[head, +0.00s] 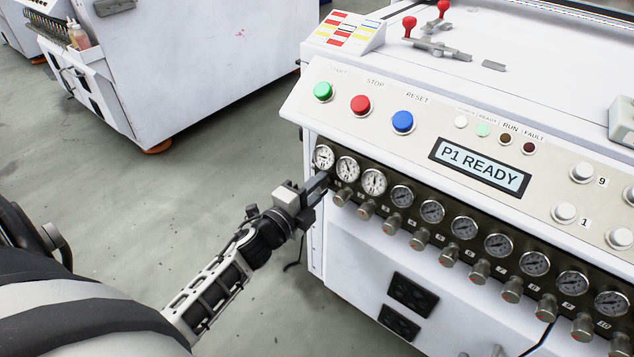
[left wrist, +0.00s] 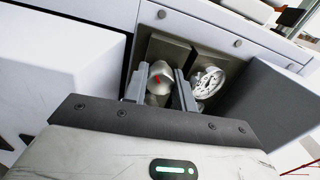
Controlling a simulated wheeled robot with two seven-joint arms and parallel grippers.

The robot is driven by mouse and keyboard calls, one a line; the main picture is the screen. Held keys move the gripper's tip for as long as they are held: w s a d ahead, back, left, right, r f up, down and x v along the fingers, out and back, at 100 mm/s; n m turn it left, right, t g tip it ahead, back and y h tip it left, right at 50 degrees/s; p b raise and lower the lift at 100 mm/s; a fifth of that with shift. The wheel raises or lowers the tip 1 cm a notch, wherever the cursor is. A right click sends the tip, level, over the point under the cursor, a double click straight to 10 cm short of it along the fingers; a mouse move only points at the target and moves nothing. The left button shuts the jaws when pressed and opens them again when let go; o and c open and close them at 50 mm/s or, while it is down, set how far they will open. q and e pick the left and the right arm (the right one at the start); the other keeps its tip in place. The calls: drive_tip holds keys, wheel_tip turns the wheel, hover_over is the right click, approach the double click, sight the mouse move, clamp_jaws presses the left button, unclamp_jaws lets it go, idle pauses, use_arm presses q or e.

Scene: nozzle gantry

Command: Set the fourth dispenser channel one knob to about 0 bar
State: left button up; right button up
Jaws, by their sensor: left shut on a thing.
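The dispenser panel (head: 505,255) carries a row of round gauges with small grey knobs beneath them. My left gripper (head: 322,184) is at the left end of this row, below the leftmost gauge (head: 323,157). In the left wrist view, its two fingers (left wrist: 160,88) are shut on a rounded grey knob (left wrist: 159,82) with a red mark. The fingers hide this knob in the head view. A white-faced gauge (left wrist: 208,82) shows just right of the fingers. The leftmost gauge's needle is too small to read. My right gripper is not in view.
The neighbouring knob (head: 343,197) is close to the right of my gripper. Green, red and blue buttons (head: 361,105) and a display reading "P1 READY" (head: 480,167) are above the gauges. Another white machine (head: 200,60) stands behind. Open floor (head: 150,200) lies to the left.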

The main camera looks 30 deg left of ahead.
use_arm(q)
drive_tip(key=shift+n+p, duration=0.3)
drive_tip(key=shift+n, duration=0.7)
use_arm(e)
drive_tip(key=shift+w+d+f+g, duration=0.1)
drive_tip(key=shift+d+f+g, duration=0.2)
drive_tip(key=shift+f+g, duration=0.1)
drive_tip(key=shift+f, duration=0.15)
use_arm(q)
drive_tip(key=o, duration=0.7)
drive_tip(key=shift+s+p, duration=0.15)
drive_tip(key=shift+p, duration=0.15)
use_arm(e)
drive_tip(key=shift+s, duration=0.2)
